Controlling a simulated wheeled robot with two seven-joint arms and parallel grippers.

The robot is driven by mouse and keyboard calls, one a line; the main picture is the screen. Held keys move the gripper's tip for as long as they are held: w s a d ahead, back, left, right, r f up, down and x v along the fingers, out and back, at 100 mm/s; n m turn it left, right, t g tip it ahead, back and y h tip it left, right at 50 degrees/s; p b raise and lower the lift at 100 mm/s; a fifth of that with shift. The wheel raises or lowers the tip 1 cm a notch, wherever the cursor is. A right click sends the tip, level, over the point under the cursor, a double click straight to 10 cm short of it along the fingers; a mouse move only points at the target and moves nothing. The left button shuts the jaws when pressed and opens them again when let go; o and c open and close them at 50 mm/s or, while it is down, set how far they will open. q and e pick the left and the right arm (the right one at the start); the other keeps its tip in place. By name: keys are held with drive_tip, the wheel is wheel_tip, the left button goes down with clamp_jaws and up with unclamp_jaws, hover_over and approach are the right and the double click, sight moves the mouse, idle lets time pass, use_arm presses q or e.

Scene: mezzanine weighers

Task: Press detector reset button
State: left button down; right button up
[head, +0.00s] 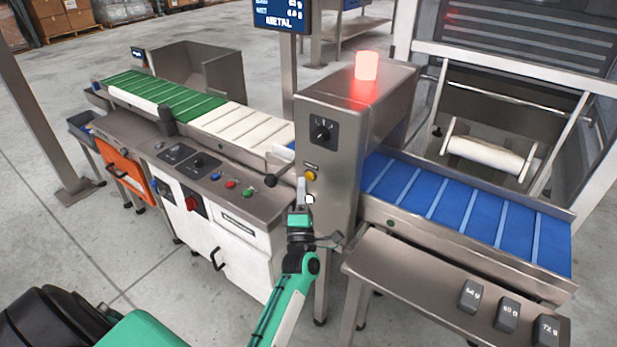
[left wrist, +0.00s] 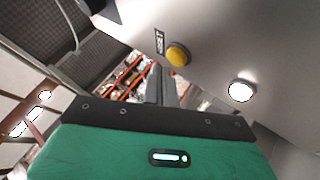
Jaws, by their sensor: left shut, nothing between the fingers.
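The metal detector housing (head: 328,155) is a grey steel cabinet with a lit red lamp (head: 366,66) on top. On its front face is a round yellow button (head: 310,175) with a small label above it; it also shows in the left wrist view (left wrist: 178,54), beside a label (left wrist: 159,40). Below it is a white lit round button (head: 309,199), also in the left wrist view (left wrist: 241,90). My left gripper (head: 301,184) is shut and empty, its tips close beside the yellow button. I cannot tell whether they touch it. My right gripper is out of view.
A dark rotary switch (head: 322,133) sits higher on the housing. A blue belt (head: 465,205) runs to the right. A screen (head: 281,14) reads METAL.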

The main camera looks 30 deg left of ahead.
use_arm(q)
drive_tip(key=shift+w, duration=0.4)
drive_tip(key=shift+w+b, duration=0.3)
drive_tip(key=shift+w, duration=0.1)
idle(0.5)
drive_tip(key=shift+s, duration=0.1)
drive_tip(key=shift+s+p, duration=0.3)
drive_tip(key=shift+s, duration=0.45)
drive_tip(key=s+p, duration=0.1)
drive_tip(key=s, duration=0.4)
drive_tip(key=shift+a, duration=0.2)
